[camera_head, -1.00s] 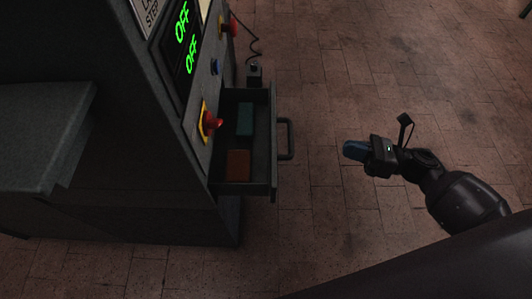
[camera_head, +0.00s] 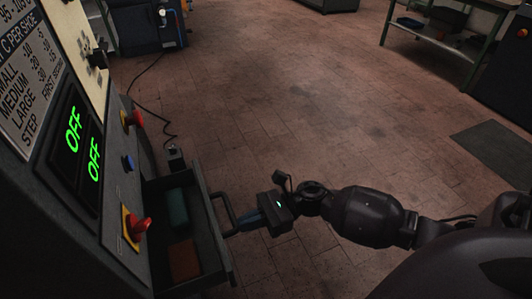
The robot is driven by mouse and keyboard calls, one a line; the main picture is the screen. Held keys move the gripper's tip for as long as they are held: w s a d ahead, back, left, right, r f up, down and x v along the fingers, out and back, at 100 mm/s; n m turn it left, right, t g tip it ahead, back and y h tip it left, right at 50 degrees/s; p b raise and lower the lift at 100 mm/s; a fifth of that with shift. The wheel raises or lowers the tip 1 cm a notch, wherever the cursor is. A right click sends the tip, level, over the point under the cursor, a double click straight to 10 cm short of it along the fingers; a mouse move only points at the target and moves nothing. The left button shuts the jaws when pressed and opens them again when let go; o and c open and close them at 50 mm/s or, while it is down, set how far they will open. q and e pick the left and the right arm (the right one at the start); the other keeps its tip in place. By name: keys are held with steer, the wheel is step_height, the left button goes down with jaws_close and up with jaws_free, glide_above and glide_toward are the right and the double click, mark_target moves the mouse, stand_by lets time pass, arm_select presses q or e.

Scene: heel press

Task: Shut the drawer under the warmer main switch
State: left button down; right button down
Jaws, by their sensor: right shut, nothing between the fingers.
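The drawer (camera_head: 214,239) sticks out open from the side of the dark machine, below a red rotary switch on a yellow plate (camera_head: 134,226). A green block (camera_head: 177,211) and a brown block (camera_head: 184,260) lie in it. Its bar handle (camera_head: 222,209) is on the outer front. My left gripper is not in view.
The machine's panel carries two green OFF displays (camera_head: 83,146), a blue button (camera_head: 128,163) and another red switch (camera_head: 134,118). A small box with a cable (camera_head: 176,158) is behind the drawer. Open brick floor (camera_head: 310,110) lies beyond. A green-framed bench (camera_head: 440,45) stands at the back right.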

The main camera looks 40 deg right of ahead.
steer(key=x, duration=0.3)
steer(key=shift+w+a, duration=0.15)
steer(key=shift+a, duration=0.25)
steer(key=x, duration=1.3)
steer(key=shift+w+a, duration=0.15)
steer(key=shift+a, duration=0.3)
